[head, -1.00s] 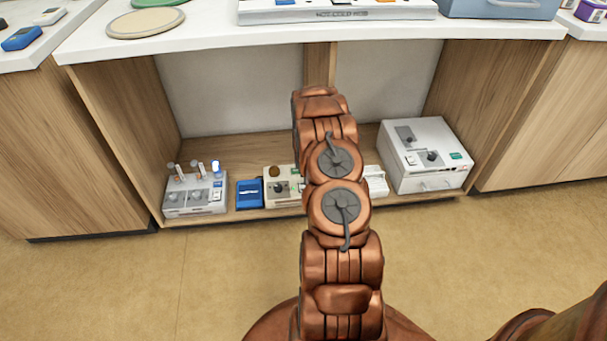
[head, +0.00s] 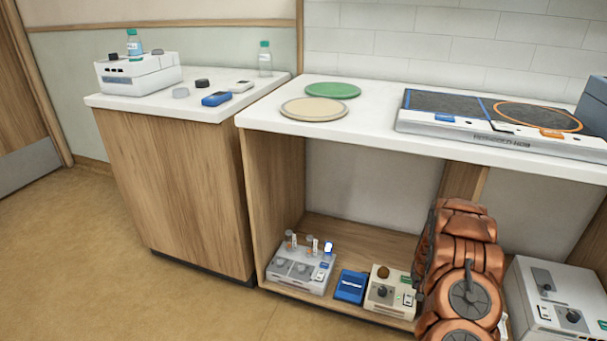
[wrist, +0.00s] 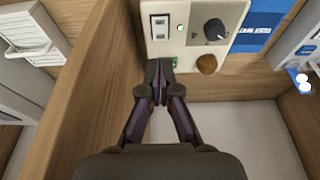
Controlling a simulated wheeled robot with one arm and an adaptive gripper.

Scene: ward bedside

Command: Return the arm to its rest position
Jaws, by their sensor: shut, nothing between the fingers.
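My gripper (wrist: 158,92) shows in the wrist view with its two dark fingers together and nothing between them. It is near the lower shelf, close to a cream device with a dark knob and a brown button (wrist: 209,45). In the head view my copper arm is at the lower right, in front of the shelf, and the gripper itself is hidden there. The same cream device (head: 388,292) stands just left of the arm. I cannot tell whether the fingers touch it.
The lower shelf holds a grey device with vials (head: 300,272), a blue box (head: 351,287) and a white box (head: 556,300). The white counter (head: 370,133) overhangs it. A side cabinet (head: 175,190) stands left, with open floor (head: 90,260) before it.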

